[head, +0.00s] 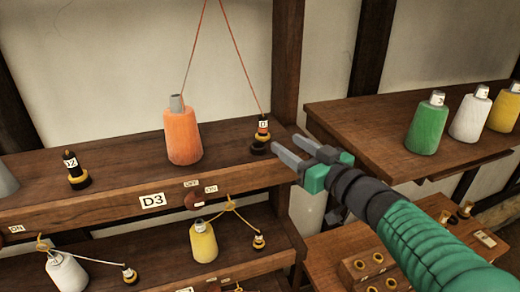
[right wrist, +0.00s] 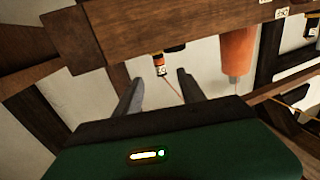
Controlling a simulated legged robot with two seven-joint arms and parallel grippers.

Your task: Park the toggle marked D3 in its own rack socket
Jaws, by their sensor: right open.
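A black toggle with an orange band and a white label (head: 263,127) stands upright at the right end of the upper shelf, above a dark base with a gold ring (head: 258,149). The label's full marking is too small to read. A red cord runs from it up out of view and down to an orange bobbin (head: 183,136). The shelf edge below carries a D3 sign (head: 152,200). My right gripper (head: 285,147) is open and empty, just right of the toggle. In the right wrist view the toggle (right wrist: 158,60) shows beyond and between the open fingers (right wrist: 160,77). My left gripper is out of view.
A block with gold-ringed sockets (head: 362,264) sits at lower right. A toggle marked D2 (head: 72,168) stands at left. A wooden post (head: 287,65) rises behind my gripper. Green (head: 427,125), white and yellow bobbins stand on the right shelf. More bobbins occupy the lower shelf.

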